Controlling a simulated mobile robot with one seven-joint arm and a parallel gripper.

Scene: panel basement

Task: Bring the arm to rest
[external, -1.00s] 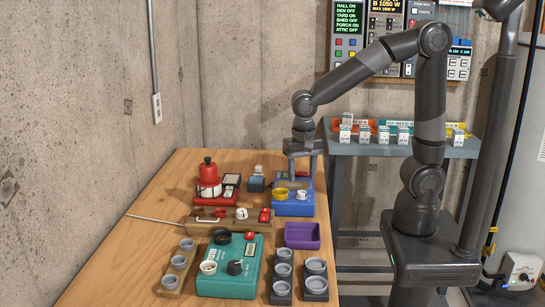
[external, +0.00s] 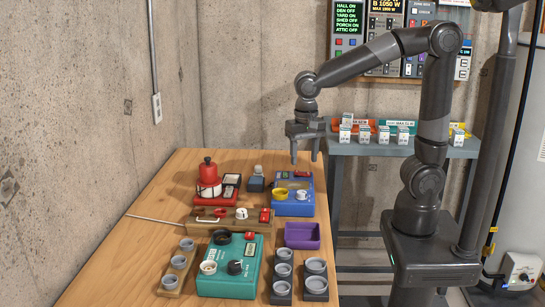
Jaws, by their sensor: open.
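My gripper (external: 304,158) hangs from the arm above the blue box (external: 293,208) at the right back of the wooden table (external: 130,254). Its two fingers point down and are spread apart, with nothing seen between them. The fingertips are clear of the blue box. A yellow ring (external: 279,194) and a small white part (external: 300,195) sit on top of the blue box. My arm bends up from its column and reaches left over the table's back right corner.
A red device (external: 208,180), a wooden board with a long rod (external: 230,220), a teal box (external: 228,280), a purple tray (external: 302,236) and several grey cups crowd the table. A shelf (external: 400,150) with small boxes stands behind. The table's left front is bare.

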